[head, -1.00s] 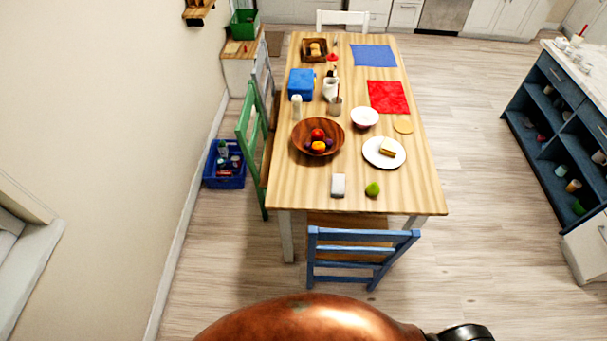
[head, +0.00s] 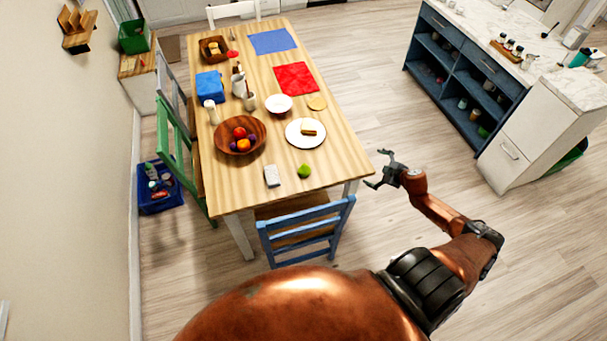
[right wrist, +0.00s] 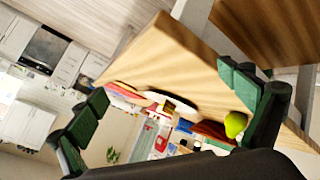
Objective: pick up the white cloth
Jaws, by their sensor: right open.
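A small white folded cloth (head: 272,176) lies on the near end of the wooden table (head: 228,190), left of a green fruit (head: 304,171). My right gripper (head: 376,169) is open and empty, off the table's right side near its front corner, well apart from the cloth. In the right wrist view its two green-padded fingers (right wrist: 165,108) stand wide apart, with the green fruit (right wrist: 235,124) beside one finger in the picture. I cannot make out the cloth in that view. My left gripper is not in view.
A plate with food (head: 305,142) and a wooden fruit bowl (head: 255,144) stand behind the cloth. A blue chair (head: 305,228) is at the table's near end, and a green chair (head: 176,145) is at its left. Open floor lies between the table and the blue shelf unit (head: 465,75).

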